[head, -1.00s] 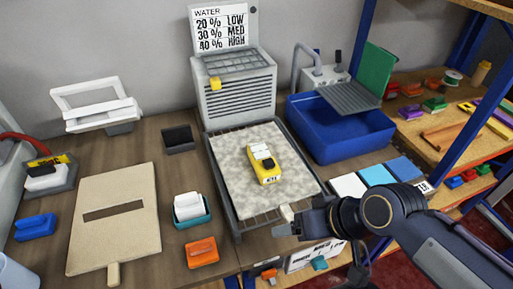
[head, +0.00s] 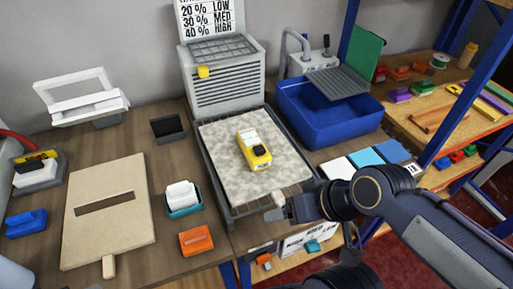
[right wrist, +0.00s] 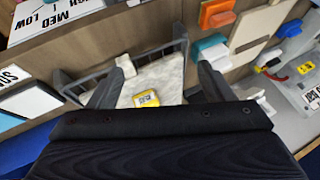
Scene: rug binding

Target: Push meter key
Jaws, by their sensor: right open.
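The yellow meter (head: 254,151) lies on the speckled grey rug piece (head: 230,180) in the wire-edged tray. It has a pale panel at its far end and a dark spot, perhaps the key, near its front. In the right wrist view the meter (right wrist: 146,98) shows between the fingers, beyond them. My right gripper (head: 277,211) is at the tray's front right corner, apart from the meter. Its fingers are spread and empty in the right wrist view (right wrist: 158,90). My left gripper is not seen.
A small white block (head: 278,199) sits at the tray's front edge by my right gripper. A grey vented unit (head: 222,85) stands behind the tray, a blue basin (head: 330,118) to its right. An orange block (head: 196,240) and teal holder (head: 184,207) are left.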

